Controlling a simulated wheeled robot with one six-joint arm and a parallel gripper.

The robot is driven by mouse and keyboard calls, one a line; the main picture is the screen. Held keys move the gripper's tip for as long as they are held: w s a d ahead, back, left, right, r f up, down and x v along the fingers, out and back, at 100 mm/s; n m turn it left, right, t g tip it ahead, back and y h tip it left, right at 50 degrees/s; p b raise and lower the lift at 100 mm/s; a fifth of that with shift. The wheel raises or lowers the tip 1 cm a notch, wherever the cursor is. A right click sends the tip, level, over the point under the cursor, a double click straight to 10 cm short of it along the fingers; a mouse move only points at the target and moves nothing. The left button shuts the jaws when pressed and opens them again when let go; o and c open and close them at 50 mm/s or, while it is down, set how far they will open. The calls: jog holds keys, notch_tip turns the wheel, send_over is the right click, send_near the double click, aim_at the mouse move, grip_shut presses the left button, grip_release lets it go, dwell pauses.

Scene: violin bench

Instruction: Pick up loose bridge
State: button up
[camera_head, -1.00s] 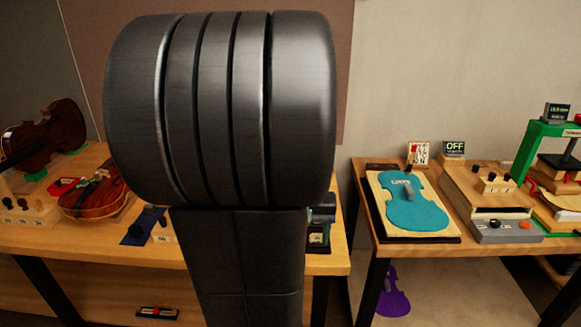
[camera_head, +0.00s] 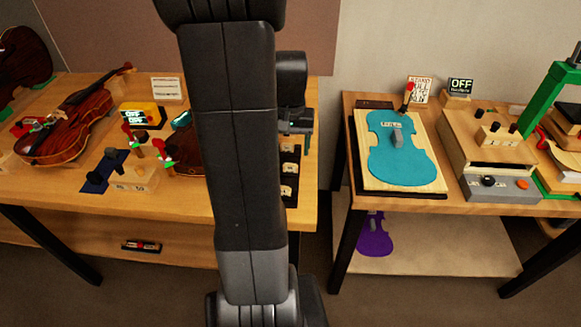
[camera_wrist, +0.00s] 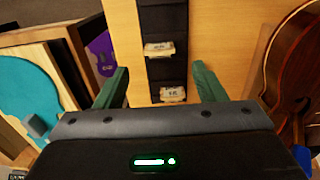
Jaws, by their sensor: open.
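Small pale bridge-like pieces sit on a narrow black strip (camera_head: 292,200) near the right end of the left bench. In the wrist view one pale piece (camera_wrist: 160,48) lies farther along the black strip (camera_wrist: 160,18), and another pale piece (camera_wrist: 173,95) lies closer to me. Their markings are too small to read, and I cannot tell which is the loose bridge. My gripper (camera_wrist: 160,68) is open and empty, its two green fingers spread on either side of the strip, above it. In the head view my gripper (camera_head: 296,124) is partly hidden behind my arm.
A violin (camera_head: 68,125) lies on the left bench, with a small pale block (camera_head: 135,178) and a blue cloth (camera_head: 100,175) nearby. A teal violin-shaped plate (camera_head: 400,160) lies on the right bench. A gap separates the benches. A violin body (camera_wrist: 300,70) stands right in the wrist view.

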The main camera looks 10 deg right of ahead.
aim_at(290, 164)
jog(key=shift+s+f, duration=0.15)
jog(key=shift+f, duration=2.7)
jog(key=c, duration=1)
